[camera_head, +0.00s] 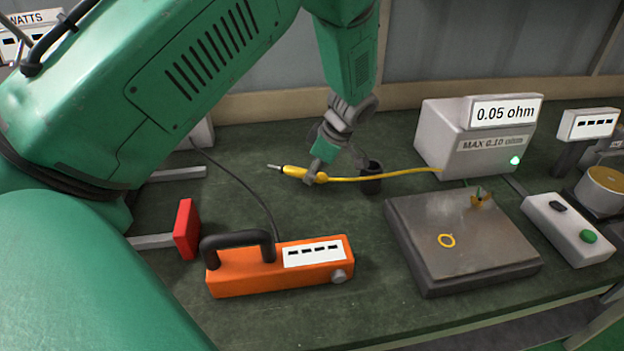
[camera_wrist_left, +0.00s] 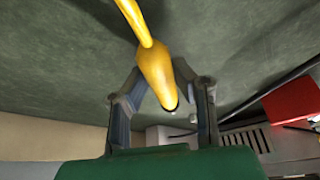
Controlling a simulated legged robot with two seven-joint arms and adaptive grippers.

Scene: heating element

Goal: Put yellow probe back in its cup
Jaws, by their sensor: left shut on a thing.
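My left gripper (camera_head: 318,178) is shut on the yellow probe (camera_head: 293,172) and holds it roughly level above the green bench. The probe's metal tip points left in the head view. Its yellow cable runs right, past the cup, to the grey ohm meter. The black cup (camera_head: 371,180) stands just right of my left gripper, partly hidden behind the cable. In the left wrist view, the probe (camera_wrist_left: 157,75) sits between the two fingers of the left gripper (camera_wrist_left: 165,105). My right gripper is not in view.
The grey meter (camera_head: 470,140) reads 0.05 ohm with a green light lit. A metal plate (camera_head: 440,262) with a yellow ring mark lies in front of it. An orange handled device (camera_head: 245,282) and a red block (camera_head: 186,229) stand front left. A button box (camera_head: 566,226) is at right.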

